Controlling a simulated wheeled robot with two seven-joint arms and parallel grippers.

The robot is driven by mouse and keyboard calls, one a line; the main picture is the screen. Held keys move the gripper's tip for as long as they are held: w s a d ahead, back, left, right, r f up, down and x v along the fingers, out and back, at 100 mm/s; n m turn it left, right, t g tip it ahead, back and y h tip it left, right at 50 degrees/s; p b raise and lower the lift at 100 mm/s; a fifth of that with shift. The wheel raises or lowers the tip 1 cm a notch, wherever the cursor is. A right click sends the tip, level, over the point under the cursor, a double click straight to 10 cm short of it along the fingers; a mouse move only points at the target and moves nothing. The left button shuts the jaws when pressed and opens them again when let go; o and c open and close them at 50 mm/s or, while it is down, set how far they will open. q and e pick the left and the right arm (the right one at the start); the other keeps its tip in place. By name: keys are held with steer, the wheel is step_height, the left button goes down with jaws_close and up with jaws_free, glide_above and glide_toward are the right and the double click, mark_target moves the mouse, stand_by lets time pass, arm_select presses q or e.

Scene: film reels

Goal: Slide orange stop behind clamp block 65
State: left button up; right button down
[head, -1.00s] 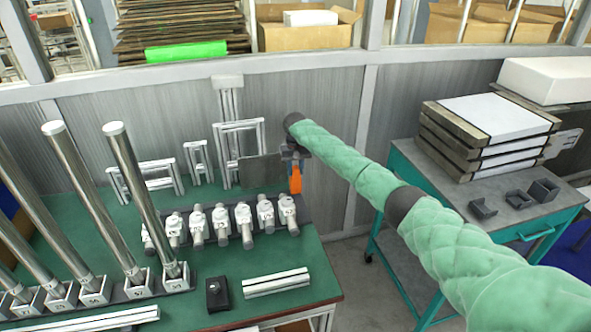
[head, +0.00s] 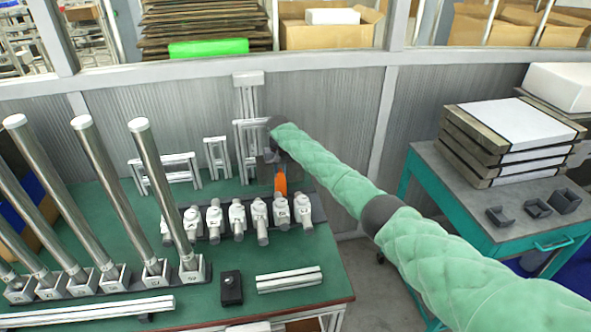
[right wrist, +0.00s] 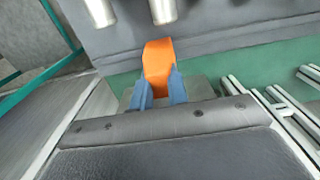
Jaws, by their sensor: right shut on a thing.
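The orange stop (head: 281,183) is in my right gripper (head: 276,164), just behind the row of white clamp blocks (head: 238,212) on the green bench. In the right wrist view, the blue fingers (right wrist: 160,92) are shut on the orange stop (right wrist: 158,60), whose far end points toward the row. In the head view the stop is behind the second clamp block from the right (head: 281,208), left of the rightmost one (head: 302,206). I cannot read the block numbers, so which is 65 is unclear. Whether the stop touches the bench or rail is unclear. My left gripper is out of view.
Several steel posts (head: 160,190) stand in sockets at the left. A small black box (head: 231,287) and aluminium bars (head: 289,279) lie in front of the row. Aluminium frames (head: 217,158) stand behind it. A teal-framed cart (head: 470,210) is at the right.

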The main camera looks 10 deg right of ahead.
mark_target(276, 182)
steer(key=shift+a, duration=1)
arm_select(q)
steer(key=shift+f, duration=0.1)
arm_select(e)
steer(key=c, duration=1.4)
jaws_free()
steer(key=shift+o, duration=0.2)
